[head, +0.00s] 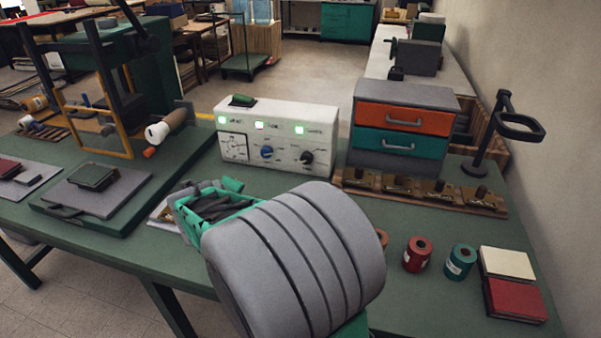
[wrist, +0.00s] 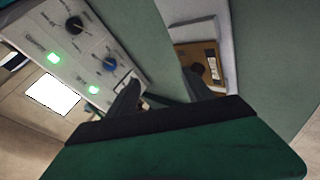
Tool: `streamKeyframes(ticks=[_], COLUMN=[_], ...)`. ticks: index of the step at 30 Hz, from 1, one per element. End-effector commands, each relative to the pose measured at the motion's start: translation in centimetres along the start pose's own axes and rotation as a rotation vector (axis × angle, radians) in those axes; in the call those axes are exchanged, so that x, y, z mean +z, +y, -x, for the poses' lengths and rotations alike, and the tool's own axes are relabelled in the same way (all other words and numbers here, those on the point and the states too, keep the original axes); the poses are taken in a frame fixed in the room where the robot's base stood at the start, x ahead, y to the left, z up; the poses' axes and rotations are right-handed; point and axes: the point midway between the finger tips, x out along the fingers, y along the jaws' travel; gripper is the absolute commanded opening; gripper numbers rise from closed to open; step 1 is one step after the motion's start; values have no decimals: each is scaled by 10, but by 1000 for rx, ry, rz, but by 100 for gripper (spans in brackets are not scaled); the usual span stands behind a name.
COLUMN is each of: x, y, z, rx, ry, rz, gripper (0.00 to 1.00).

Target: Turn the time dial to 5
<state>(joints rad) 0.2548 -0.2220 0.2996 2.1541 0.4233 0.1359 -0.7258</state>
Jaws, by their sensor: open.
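A white control box (head: 278,137) stands on the green bench. Its front carries a blue dial (head: 267,152), a black dial (head: 306,157) and a square gauge-like plate (head: 235,147) at left. The small lettering is too blurred to tell which dial is for time or where either points. In the wrist view the black dial (wrist: 74,24) and blue dial (wrist: 110,64) are at upper left. My gripper (wrist: 160,82) is open and empty, its dark fingers apart. One finger overlaps the box's end beyond the blue dial; neither finger visibly touches a dial.
A drawer unit (head: 402,127) stands right of the box. A press-like frame (head: 100,120) with a handle is at left. Spools (head: 417,254) and a wooden rack (head: 420,192) lie at right. My grey arm covers the front middle of the bench.

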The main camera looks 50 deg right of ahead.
Motion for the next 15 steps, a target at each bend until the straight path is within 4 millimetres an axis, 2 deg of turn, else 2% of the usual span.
streamKeyframes(ticks=[1,3,4,6,9,12,15], x=[35,70,84,110,129,134,133], y=[23,71,87,114,133,144,155], z=[-59,-103,-116,-136,-147,-150,-156], rx=[147,356,429,561,667,708,712], ry=[-51,-134,-177,-275,-377,-418,-423], rz=[134,380,486,712,938,1031,1039], gripper=[59,59,59,59,59,59,59])
